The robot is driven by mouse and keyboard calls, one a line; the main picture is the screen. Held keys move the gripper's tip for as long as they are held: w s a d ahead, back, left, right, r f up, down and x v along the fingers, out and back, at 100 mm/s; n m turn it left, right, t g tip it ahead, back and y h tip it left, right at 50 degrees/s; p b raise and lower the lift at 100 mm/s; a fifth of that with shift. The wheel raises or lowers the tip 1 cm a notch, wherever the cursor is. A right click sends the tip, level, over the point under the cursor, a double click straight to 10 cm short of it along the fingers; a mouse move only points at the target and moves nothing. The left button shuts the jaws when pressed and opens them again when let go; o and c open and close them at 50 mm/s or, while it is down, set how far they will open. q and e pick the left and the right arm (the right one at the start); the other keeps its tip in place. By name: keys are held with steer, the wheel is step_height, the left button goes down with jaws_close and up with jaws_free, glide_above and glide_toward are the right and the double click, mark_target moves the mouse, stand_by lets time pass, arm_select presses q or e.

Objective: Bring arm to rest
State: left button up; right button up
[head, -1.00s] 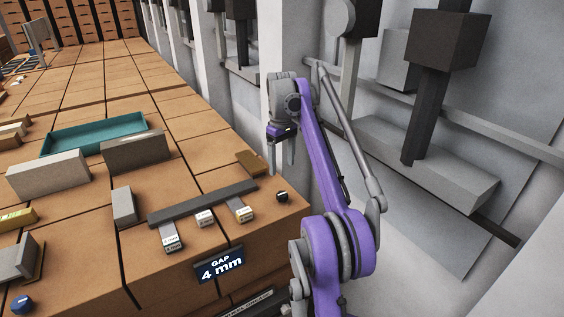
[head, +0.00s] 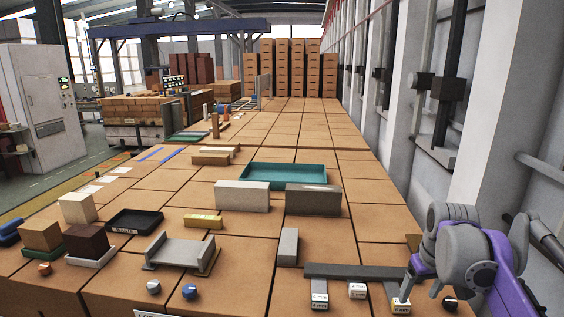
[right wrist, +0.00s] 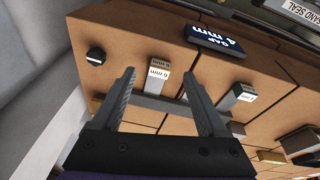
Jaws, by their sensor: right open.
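My right arm, purple and grey, is at the lower right of the head view, over the right end of the brick-topped table. Its right gripper (head: 406,283) points down near the right end of a dark bar (head: 350,271); its fingers are partly hidden. In the right wrist view the two fingers of the right gripper (right wrist: 158,82) are apart with nothing clamped. A small block marked 6 mm (right wrist: 159,75) shows between them, on the dark bar (right wrist: 165,104); I cannot tell how far below. My left gripper is not in view.
A black knob (head: 450,303) stands near the right edge. More labelled blocks (head: 319,300) sit along the bar. A teal tray (head: 283,176), grey blocks (head: 313,199) and a white pillar wall (head: 485,130) lie around. A GAP 4 mm sign (right wrist: 215,38) shows on the table's front.

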steer(key=s+a+f+t, duration=0.2)
steer(key=s+a+f, duration=0.4)
steer(key=s+f, duration=0.2)
steer(key=s+a+f+t, duration=0.2)
steer(key=s+a+f, duration=0.5)
steer(key=s, duration=0.3)
steer(key=shift+f+m+y, duration=0.3)
steer(key=shift+f+y, duration=0.1)
steer(key=shift+f, duration=0.5)
